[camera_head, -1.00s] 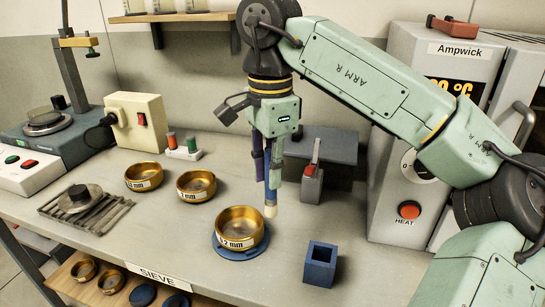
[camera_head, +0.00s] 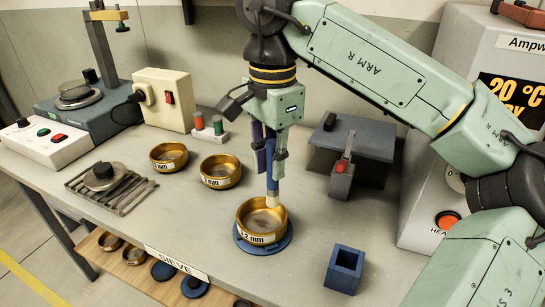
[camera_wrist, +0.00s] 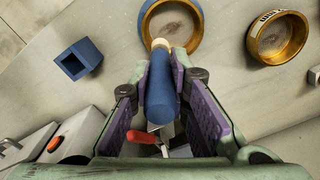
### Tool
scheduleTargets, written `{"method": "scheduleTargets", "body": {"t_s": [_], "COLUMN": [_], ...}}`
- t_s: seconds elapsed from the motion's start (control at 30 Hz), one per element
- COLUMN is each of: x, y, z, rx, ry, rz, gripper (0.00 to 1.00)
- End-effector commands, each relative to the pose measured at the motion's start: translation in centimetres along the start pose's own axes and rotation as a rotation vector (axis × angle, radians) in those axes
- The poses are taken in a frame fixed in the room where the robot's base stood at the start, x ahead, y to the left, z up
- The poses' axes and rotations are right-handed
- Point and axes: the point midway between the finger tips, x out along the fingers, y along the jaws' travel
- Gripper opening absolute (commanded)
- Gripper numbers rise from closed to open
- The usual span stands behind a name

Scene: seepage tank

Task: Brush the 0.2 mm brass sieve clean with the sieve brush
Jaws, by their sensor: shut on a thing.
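The brass sieve marked ".2 mm" (camera_head: 262,238) sits upright on a round blue base (camera_head: 287,241) on the bench. My gripper (camera_head: 272,160) is shut on the blue handle of the sieve brush (camera_head: 272,180), which hangs downward. The brush's pale bristle tip is at the sieve's far rim in the head view; I cannot tell whether it touches. In the wrist view the brush (camera_wrist: 162,98) lies between the purple finger pads, its tip over the near edge of the sieve (camera_wrist: 145,22). The sieve's mesh looks greyish.
Two other brass sieves, one in the middle (camera_head: 220,182) and one farther left (camera_head: 168,167), stand behind. An empty blue square holder (camera_head: 344,284) stands to the right. A grey block with a red part (camera_head: 340,180) is behind my gripper.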

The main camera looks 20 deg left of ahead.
Motion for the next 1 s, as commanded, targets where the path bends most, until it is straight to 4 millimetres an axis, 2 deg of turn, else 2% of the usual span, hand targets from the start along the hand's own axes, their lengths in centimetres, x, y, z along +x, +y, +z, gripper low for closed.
{"method": "scheduleTargets", "body": {"t_s": [0.5, 1.0], "x": [5.1, 5.5], "y": [0.0, 0.0], "z": [0.0, 0.0], "rx": [-0.001, 0.0], "ry": [-0.001, -0.001], "rz": [0.0, 0.0], "gripper": [0.0, 0.0]}}
